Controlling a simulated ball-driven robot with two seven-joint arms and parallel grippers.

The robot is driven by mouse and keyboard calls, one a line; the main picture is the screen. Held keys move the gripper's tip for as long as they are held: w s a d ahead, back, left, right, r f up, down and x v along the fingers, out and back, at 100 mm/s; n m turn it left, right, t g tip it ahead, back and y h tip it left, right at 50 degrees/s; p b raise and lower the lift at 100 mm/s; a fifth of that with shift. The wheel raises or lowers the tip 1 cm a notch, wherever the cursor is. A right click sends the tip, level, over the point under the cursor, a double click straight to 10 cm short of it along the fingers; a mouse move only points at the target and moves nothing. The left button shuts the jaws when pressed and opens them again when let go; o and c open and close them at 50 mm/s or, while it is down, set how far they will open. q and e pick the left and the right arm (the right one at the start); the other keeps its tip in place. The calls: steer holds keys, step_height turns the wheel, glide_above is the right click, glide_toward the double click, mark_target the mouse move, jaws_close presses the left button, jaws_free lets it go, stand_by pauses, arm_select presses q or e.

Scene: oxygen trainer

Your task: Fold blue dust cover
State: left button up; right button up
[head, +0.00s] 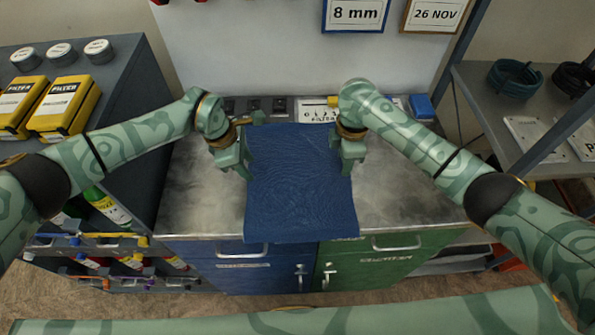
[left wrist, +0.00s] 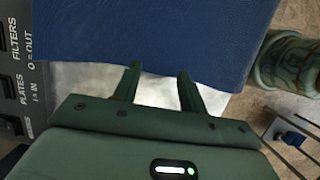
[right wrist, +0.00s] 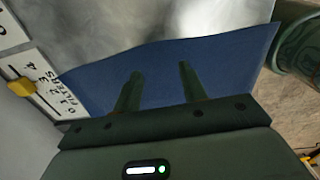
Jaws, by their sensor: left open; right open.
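The blue dust cover (head: 298,180) lies spread out on the metal bench top, running from the back strip to the front edge, where its end hangs slightly over. Its surface is lightly wrinkled. My left gripper (head: 249,174) is at the cover's left edge, and my right gripper (head: 347,170) is at its right edge. In the left wrist view the open fingers (left wrist: 157,75) point at the cover's edge (left wrist: 160,35). In the right wrist view the open fingers (right wrist: 159,72) are over the cover (right wrist: 210,65). Neither gripper holds anything.
The metal bench top (head: 195,190) is bare on both sides of the cover. A labelled strip (head: 280,108) runs along the back. Yellow filter boxes (head: 62,108) stand on the left cabinet. A grey shelf (head: 530,100) with coiled hoses is at the right.

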arm_select(q)
steer(key=f, duration=0.3)
steer(key=shift+w, duration=0.4)
arm_select(e)
steer(key=f, duration=0.1)
steer(key=w+f, duration=0.1)
steer(key=f, duration=0.1)
arm_select(q)
steer(key=shift+f, duration=0.3)
arm_select(e)
steer(key=shift+f, duration=0.3)
arm_select(q)
steer(key=shift+s, duration=0.25)
arm_select(e)
steer(key=shift+s, duration=0.3)
arm_select(q)
steer(key=shift+w+f, duration=0.15)
steer(key=shift+f, duration=0.1)
arm_select(e)
steer(key=shift+w+f, duration=0.15)
steer(key=shift+f, duration=0.1)
arm_select(q)
jaws_close()
arm_select(e)
jaws_close()
